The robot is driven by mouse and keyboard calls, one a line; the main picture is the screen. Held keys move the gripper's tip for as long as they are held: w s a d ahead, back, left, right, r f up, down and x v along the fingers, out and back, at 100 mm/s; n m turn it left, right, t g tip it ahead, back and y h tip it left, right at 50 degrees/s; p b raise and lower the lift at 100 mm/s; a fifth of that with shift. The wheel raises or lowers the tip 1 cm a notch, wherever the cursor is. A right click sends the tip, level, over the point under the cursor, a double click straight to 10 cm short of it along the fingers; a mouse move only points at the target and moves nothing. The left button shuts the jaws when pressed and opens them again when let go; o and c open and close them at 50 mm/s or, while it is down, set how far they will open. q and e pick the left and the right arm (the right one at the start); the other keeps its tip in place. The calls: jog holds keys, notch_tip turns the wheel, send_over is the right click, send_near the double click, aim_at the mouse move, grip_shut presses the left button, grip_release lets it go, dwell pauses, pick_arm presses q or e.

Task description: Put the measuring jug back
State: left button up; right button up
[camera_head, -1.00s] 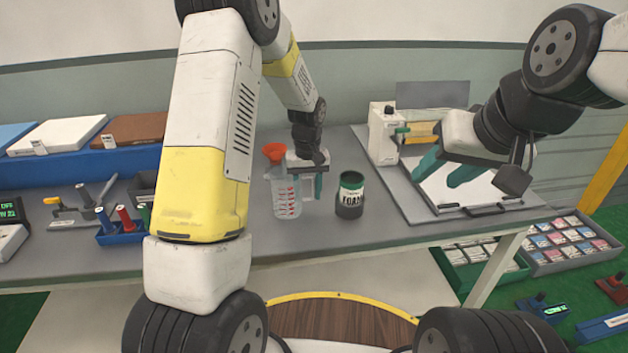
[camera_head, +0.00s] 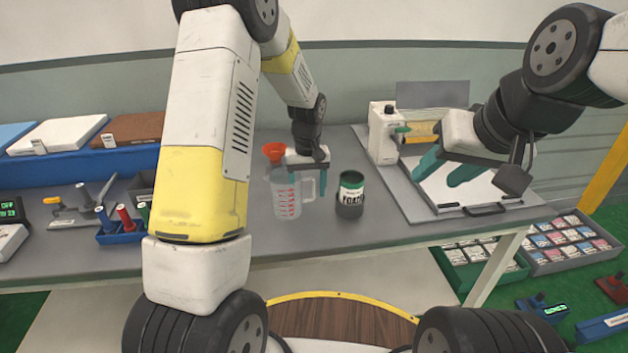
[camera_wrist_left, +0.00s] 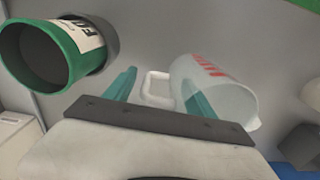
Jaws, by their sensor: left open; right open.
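The measuring jug (camera_head: 287,197) is clear with red markings and stands upright on the grey bench in the head view, its handle on the right side. My left gripper (camera_head: 309,186) is open at the jug's handle. In the left wrist view the white handle (camera_wrist_left: 157,88) shows between the two green fingers of my left gripper (camera_wrist_left: 160,90), and the jug body (camera_wrist_left: 222,92) is beside and partly behind one finger. I cannot tell whether the fingers touch the jug. My right gripper (camera_head: 445,172) is open and empty above the board with the white sheet.
A green and black can (camera_head: 350,196) stands just right of the jug and also shows in the left wrist view (camera_wrist_left: 50,52). An orange funnel (camera_head: 274,152) is behind the jug. A blue rack (camera_head: 120,235) with coloured handles is at left.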

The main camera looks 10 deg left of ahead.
pick_arm(q)
notch_tip(320, 180, up, 10)
jog(key=shift+r, duration=0.25)
jog(key=s+a+r+t+h, duration=0.1)
jog(key=s+a+r, duration=0.1)
jog(key=s+r, duration=0.5)
jog(key=s+a+r+m+t, duration=0.1)
jog(key=s+r+t, duration=0.1)
jog(key=s, duration=0.7)
jog(key=s+r+m+t+h, duration=0.1)
jog(key=s+r+m+t, duration=0.1)
jog(key=s+r, duration=0.3)
jog(key=s+t, duration=0.1)
jog(key=s, duration=0.3)
jog(key=shift+s+a+r+m, duration=0.15)
jog(key=shift+s+a+m, duration=0.15)
jog(key=shift+s+a, duration=0.1)
